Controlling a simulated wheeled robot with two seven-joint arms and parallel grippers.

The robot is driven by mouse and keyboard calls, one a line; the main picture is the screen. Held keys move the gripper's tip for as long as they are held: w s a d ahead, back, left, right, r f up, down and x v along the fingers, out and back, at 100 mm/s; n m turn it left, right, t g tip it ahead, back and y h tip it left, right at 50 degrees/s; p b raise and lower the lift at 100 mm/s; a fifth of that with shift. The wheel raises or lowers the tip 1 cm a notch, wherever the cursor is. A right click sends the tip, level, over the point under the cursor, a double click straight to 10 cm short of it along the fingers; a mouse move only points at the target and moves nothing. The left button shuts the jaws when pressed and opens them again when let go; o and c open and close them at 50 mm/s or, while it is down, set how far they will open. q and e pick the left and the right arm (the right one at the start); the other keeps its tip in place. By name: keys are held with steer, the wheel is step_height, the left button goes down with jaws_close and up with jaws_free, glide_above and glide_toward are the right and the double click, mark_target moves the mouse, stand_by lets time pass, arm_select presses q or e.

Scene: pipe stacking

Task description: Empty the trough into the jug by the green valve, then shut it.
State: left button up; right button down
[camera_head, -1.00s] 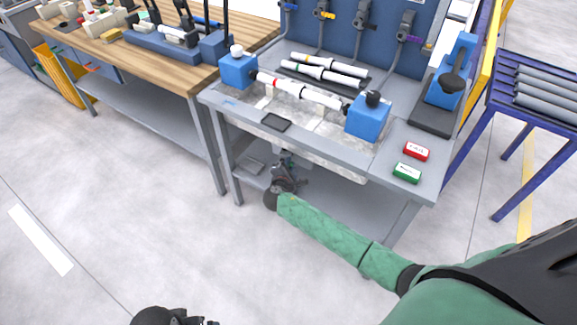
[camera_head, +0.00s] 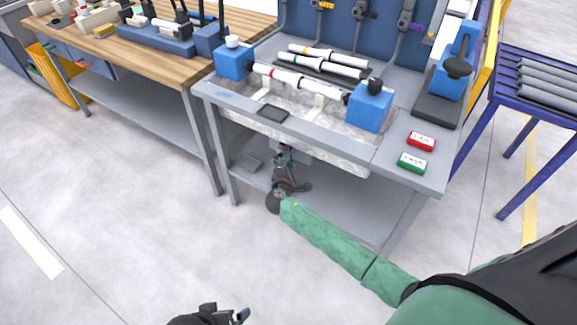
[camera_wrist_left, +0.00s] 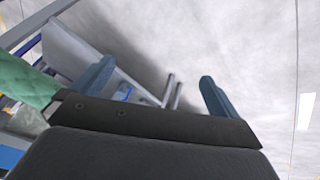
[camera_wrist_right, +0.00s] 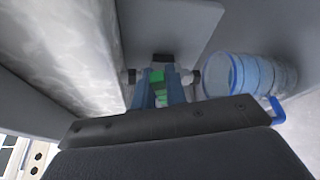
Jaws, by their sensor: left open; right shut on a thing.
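The trough (camera_head: 345,157) is set in the grey bench; its pale wall also shows in the right wrist view (camera_wrist_right: 72,45). My right gripper (camera_head: 284,166) is under the trough. In the right wrist view its fingers (camera_wrist_right: 160,92) are closed on the green valve (camera_wrist_right: 157,76); whether the valve is open or shut I cannot tell. The clear blue jug (camera_wrist_right: 245,76) stands to the right of the valve in that view; its contents are unclear. My left gripper (camera_head: 228,316) is low at the picture's bottom edge, and its fingers (camera_wrist_left: 155,92) are apart and empty.
White pipes (camera_head: 295,80) and blue clamp blocks (camera_head: 370,107) sit above the trough. Red (camera_head: 421,141) and green (camera_head: 413,162) boxes lie at the bench's right front. A lower shelf (camera_head: 340,205) lies beneath. A wooden bench (camera_head: 150,65) stands left; the floor in front is clear.

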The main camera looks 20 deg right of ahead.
arm_select(q)
step_height(320, 180, down, 32)
steer(key=d+t+b, duration=0.1)
steer(key=t+b, duration=0.2)
steer(key=b, duration=0.6)
steer(key=shift+w+d+f+n+b, duration=0.15)
steer(key=shift+d+f+n+b, duration=0.05)
steer(key=shift+d+n+b, duration=0.2)
arm_select(e)
steer(key=shift+s+d+f+m+t, duration=0.15)
steer(key=shift+f+m+t, duration=0.2)
steer(key=shift+f+m, duration=0.45)
steer(key=shift+s+a+f+m+t, duration=0.1)
steer(key=shift+f+m+t, duration=0.3)
steer(key=shift+m, duration=0.6)
arm_select(q)
steer(key=shift+f, duration=0.1)
arm_select(e)
steer(key=c, duration=1.6)
jaws_free()
steer(key=shift+o, duration=0.8)
arm_select(q)
steer(key=shift+a+f, duration=0.1)
steer(key=shift+f, duration=0.15)
arm_select(e)
steer(key=v, duration=0.7)
steer(key=shift+s+a, duration=0.2)
steer(key=shift+s, duration=0.1)
